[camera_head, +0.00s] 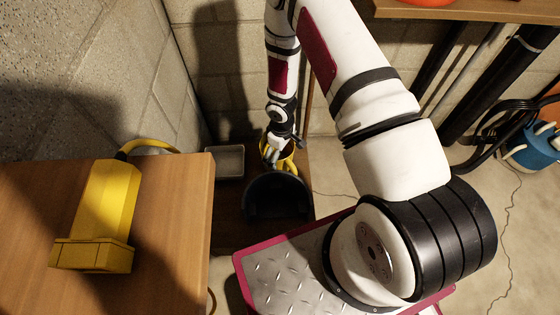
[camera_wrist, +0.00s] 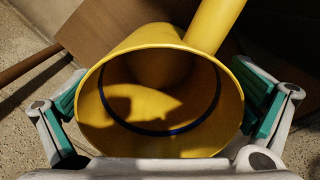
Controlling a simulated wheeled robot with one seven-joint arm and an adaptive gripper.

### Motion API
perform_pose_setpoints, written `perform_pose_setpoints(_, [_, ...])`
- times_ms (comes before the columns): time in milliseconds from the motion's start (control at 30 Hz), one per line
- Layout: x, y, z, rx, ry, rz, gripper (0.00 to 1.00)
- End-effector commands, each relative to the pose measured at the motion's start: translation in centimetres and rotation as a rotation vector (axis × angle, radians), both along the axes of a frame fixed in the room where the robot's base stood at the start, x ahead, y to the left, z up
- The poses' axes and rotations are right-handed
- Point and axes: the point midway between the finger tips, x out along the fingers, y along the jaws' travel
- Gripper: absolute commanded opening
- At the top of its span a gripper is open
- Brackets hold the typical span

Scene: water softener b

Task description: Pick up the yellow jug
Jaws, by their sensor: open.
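The yellow jug (camera_wrist: 160,140) fills the middle of the wrist view, its round mouth facing the camera. A blue ring runs around its inside, and a yellow handle or spout (camera_wrist: 212,25) rises at the upper right. My gripper (camera_wrist: 160,95) is open, with one green-padded finger on each side of the jug. The fingers look close to its sides; I cannot tell if they touch. In the head view, the jug (camera_head: 290,160) shows only in part, low in the corner, behind my gripper (camera_head: 275,152).
A black bin (camera_head: 279,196) stands just in front of the jug, and a grey tray (camera_head: 226,162) lies to its left. A wooden table (camera_head: 180,230) at left holds a yellow box-shaped tool (camera_head: 103,215). A blue tank (camera_head: 530,148) is far right. Walls close in behind.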

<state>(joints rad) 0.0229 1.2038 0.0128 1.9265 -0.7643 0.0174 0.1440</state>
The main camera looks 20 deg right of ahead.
Motion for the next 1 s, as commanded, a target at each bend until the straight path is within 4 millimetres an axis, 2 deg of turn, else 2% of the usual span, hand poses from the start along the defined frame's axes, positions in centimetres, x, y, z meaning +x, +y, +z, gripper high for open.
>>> perform_pose_setpoints(67, [0.1,0.0,-0.7,0.0,-0.001,0.0,1.0])
perform_pose_setpoints(267, [0.1,0.0,-0.6,0.0,-0.001,0.0,1.0])
perform_pose_setpoints(467, [0.1,0.0,-0.6,0.0,-0.001,0.0,0.58])
perform_pose_setpoints(800, [0.1,0.0,-0.4,0.0,-0.002,0.0,0.58])
perform_pose_setpoints(867, [0.1,0.0,0.0,0.0,-0.002,-0.001,0.58])
perform_pose_setpoints(1000, [0.1,0.0,2.2,0.001,-0.004,-0.002,0.58])
